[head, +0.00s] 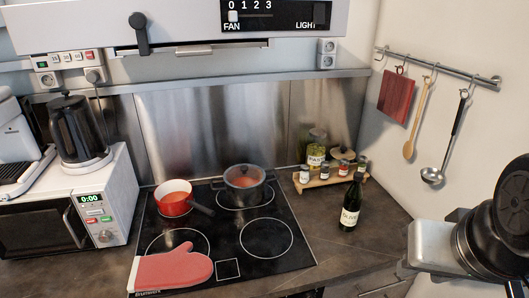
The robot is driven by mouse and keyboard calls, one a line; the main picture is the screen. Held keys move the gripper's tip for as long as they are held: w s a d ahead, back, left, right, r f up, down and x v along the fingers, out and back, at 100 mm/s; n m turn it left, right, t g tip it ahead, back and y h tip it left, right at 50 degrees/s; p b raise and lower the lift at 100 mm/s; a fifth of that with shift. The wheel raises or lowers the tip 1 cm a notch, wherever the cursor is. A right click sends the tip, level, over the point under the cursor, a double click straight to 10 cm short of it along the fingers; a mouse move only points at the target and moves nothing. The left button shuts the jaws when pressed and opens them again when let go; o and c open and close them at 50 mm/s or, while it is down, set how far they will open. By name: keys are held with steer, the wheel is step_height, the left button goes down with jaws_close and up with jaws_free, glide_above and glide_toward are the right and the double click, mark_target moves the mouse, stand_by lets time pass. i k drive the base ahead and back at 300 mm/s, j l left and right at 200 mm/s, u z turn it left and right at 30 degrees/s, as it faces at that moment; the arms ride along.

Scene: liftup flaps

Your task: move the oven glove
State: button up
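The red oven glove (172,270) lies flat on the black glass cooktop (228,268), at its front left. It partly covers the front left cooking ring, and its pale cuff is near the cooktop's front left corner. Nothing is touching the glove from above. Dark and grey links of my arm show at the right edge of the head view, well apart from the glove. I see no gripper fingers.
A red pan (174,204) and a dark pot (244,188) stand on the rear rings. A bottle (351,205) and a spice rack (328,178) stand to the right. A microwave (70,228) is at left. The front right ring is clear. The range hood (185,22) overhangs.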

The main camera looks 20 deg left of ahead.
mark_target(179, 267)
steer(key=k+j+u, duration=0.2)
steer(key=u, duration=1.05)
steer(key=l+u, duration=0.4)
steer(key=i+l+u, duration=0.1)
steer(key=u, duration=0.25)
steer(key=i+j+z, duration=0.15)
steer(key=j+z, duration=0.5)
steer(key=j, duration=0.2)
steer(key=i, duration=0.05)
